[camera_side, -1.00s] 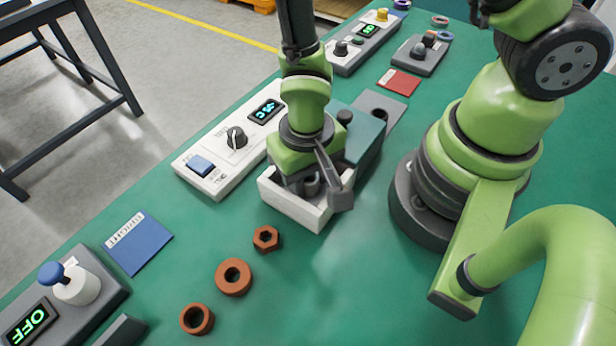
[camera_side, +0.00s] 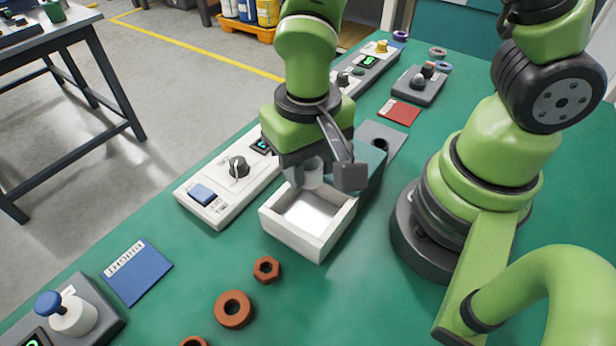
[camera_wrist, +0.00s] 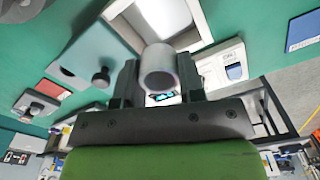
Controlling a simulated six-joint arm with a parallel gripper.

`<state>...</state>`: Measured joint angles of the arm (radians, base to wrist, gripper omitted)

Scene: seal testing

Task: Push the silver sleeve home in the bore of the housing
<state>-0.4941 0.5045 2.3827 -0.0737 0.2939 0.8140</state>
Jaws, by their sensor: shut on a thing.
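The silver sleeve (camera_side: 313,174) is a short grey cylinder. It also shows end-on in the wrist view (camera_wrist: 158,70), between the two dark fingers. My gripper (camera_side: 322,178) is shut on it and holds it above the rear of an open white tray (camera_side: 288,233). The tray's visible floor is empty. A grey block (camera_side: 391,133) with a dark round opening (camera_side: 381,144) lies behind the gripper and appears to be the housing. The sleeve is apart from the opening.
A white control box with a dial (camera_side: 238,167) and blue button stands left of the tray. Orange rings (camera_side: 233,309) and a nut (camera_side: 266,269) lie in front. A blue card (camera_side: 137,271) and a red card (camera_side: 399,112) lie flat. A dark knob (camera_wrist: 101,78) shows in the wrist view.

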